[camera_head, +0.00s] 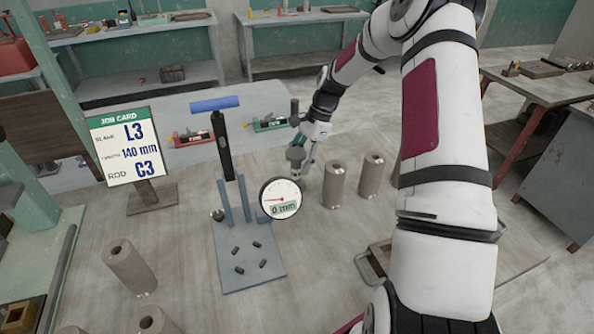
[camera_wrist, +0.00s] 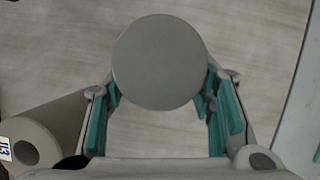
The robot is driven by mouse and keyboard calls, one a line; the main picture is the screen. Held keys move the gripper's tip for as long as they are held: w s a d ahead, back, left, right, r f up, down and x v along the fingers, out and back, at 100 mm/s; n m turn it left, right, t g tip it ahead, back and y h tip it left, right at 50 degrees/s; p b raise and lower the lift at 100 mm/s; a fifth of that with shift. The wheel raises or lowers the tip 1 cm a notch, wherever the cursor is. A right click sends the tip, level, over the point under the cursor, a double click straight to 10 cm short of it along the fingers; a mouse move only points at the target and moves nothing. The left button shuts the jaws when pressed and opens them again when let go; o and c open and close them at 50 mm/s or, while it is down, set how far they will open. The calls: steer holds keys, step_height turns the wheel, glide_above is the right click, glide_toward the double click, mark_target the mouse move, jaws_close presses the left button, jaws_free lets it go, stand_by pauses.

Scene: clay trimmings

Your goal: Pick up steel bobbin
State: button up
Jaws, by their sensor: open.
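A round grey steel piece, which looks like the steel bobbin (camera_wrist: 160,62), shows as a plain disc in the wrist view. It lies between the teal-padded fingers of my gripper (camera_wrist: 158,103). In the head view the bobbin (camera_head: 295,154) is a small grey round top at my gripper (camera_head: 301,166), just behind the dial gauge. My gripper is open, with its fingers on either side of the bobbin. I cannot tell whether a pad touches it. The lower part of the bobbin is hidden.
Hollow clay-coloured cylinders stand close right of my gripper (camera_head: 335,184) and at the front left (camera_head: 130,268). A labelled cylinder (camera_wrist: 45,135) shows beside my left finger. A steel stand (camera_head: 240,278) with a dial gauge (camera_head: 280,199) and a job card (camera_head: 126,147) are left of it.

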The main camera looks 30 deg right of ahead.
mark_target(292, 165)
steer(key=a, duration=0.2)
steer(key=shift+a+f, duration=0.35)
steer(key=shift+a, duration=0.05)
steer(key=shift+w+a+f, duration=0.1)
steer(key=shift+f, duration=0.05)
jaws_close()
